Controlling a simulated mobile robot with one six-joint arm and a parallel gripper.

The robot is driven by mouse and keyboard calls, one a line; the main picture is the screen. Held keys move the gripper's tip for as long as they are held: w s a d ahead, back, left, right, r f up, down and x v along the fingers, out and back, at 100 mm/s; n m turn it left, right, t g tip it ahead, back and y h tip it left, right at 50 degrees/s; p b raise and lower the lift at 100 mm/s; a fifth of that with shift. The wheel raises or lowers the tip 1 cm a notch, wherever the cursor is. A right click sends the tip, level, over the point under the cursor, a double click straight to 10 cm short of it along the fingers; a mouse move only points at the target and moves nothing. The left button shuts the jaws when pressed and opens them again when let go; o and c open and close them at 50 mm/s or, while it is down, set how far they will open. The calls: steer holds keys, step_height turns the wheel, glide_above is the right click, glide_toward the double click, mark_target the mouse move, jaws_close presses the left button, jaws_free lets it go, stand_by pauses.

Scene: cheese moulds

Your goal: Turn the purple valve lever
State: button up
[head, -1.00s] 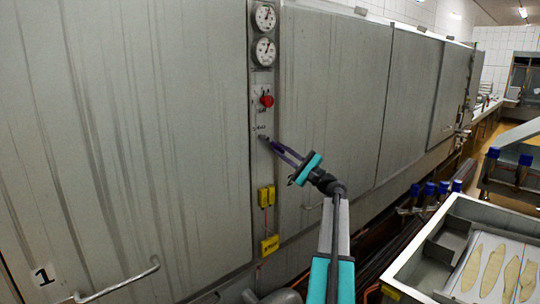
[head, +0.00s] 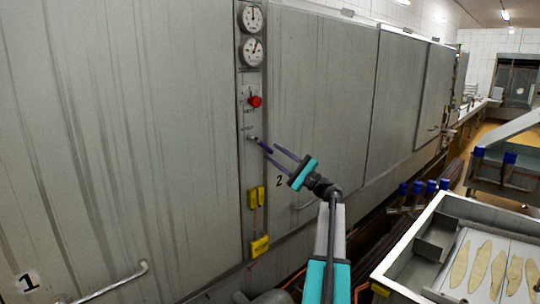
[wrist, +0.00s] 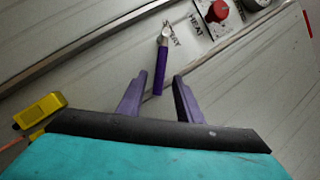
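The purple valve lever (head: 265,147) sticks out from the narrow control strip on the grey cabinet wall, below the red knob. In the wrist view the lever (wrist: 160,70) hangs from a small metal pivot, its free end close to the gap between my fingertips. My gripper (head: 271,160) is open, with its two purple fingers spread apart. In the wrist view the gripper (wrist: 160,78) has nothing between its fingers except the lever's lower end, which lies near the gap; I cannot tell whether it is inside it.
A red knob (head: 255,101) and two round gauges (head: 251,36) sit above the lever. Yellow boxes (head: 257,197) are below it. A metal tray table (head: 428,246) with pale slabs stands at the right.

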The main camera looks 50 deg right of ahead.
steer(key=b+v, duration=0.2)
steer(key=v, duration=0.8)
steer(key=shift+s+f, duration=0.2)
steer(key=shift+s, duration=0.05)
steer(key=shift+r, duration=0.15)
